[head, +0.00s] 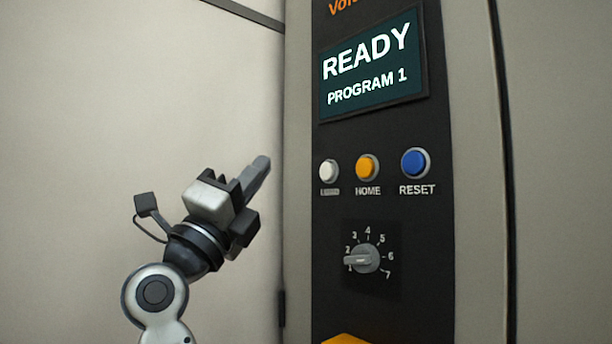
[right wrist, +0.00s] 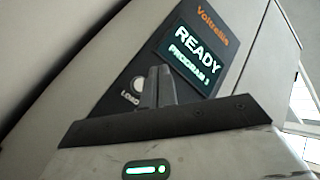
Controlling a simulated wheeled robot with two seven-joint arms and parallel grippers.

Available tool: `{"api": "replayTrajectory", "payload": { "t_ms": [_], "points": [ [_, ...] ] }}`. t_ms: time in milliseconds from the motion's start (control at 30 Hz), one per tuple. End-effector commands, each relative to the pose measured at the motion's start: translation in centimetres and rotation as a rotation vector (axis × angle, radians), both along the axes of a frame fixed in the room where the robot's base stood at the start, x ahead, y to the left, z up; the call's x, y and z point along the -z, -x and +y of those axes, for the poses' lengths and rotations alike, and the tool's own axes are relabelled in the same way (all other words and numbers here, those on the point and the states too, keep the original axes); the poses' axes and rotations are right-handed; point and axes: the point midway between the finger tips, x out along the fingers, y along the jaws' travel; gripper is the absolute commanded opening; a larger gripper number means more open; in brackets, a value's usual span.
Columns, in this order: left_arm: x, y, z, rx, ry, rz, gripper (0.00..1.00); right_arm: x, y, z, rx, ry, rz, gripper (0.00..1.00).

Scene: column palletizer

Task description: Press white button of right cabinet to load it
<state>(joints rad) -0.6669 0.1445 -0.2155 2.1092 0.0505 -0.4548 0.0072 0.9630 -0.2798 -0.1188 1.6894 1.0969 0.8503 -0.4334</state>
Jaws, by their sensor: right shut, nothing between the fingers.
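The white button (head: 328,171) is the leftmost of a row of 3 on the black control panel (head: 340,222) of the cabinet. The label under it is hard to read in the head view; in the right wrist view the white button (right wrist: 138,84) has "LOAD" below it. The screen (head: 368,64) reads "READY" and "PROGRAM 1". My right gripper (head: 263,164) is shut and empty, left of the white button and apart from it in the picture. In the right wrist view its fingers (right wrist: 158,88) point toward the panel, just right of the white button. My left gripper is not in view.
Right of the white button are an orange HOME button (head: 367,167) and a blue RESET button (head: 415,163). A rotary dial (head: 364,258) with numbers sits below. A yellow part (head: 346,339) shows at the bottom edge. The light cabinet wall (head: 110,90) on the left is bare.

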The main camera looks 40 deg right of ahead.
Motion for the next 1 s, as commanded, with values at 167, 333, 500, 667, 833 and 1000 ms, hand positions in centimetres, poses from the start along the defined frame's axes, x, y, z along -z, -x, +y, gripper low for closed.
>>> {"api": "replayTrajectory", "payload": {
  "t_ms": [167, 333, 500, 667, 833, 1000],
  "points": [
    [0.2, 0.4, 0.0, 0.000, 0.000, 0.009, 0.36, 0.0, 0.0, 0.0, 0.000, 0.001, -0.001, 0.00],
    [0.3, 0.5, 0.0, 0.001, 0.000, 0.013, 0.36, 0.0, 0.0, 0.0, 0.000, 0.000, 0.000, 0.00],
    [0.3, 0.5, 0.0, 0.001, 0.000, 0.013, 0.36, 0.0, -0.1, -0.7, 0.001, 0.000, 0.001, 0.00],
    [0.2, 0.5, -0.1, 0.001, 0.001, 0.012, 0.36, 0.0, -0.2, -2.5, 0.003, 0.000, 0.000, 0.00],
    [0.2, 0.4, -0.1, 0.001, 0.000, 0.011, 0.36, 0.0, -0.3, -5.0, 0.004, 0.002, -0.001, 0.00],
    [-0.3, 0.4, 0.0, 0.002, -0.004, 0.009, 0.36, -0.2, -0.5, -7.1, 0.003, 0.001, 0.001, 0.00]
  ]
}}
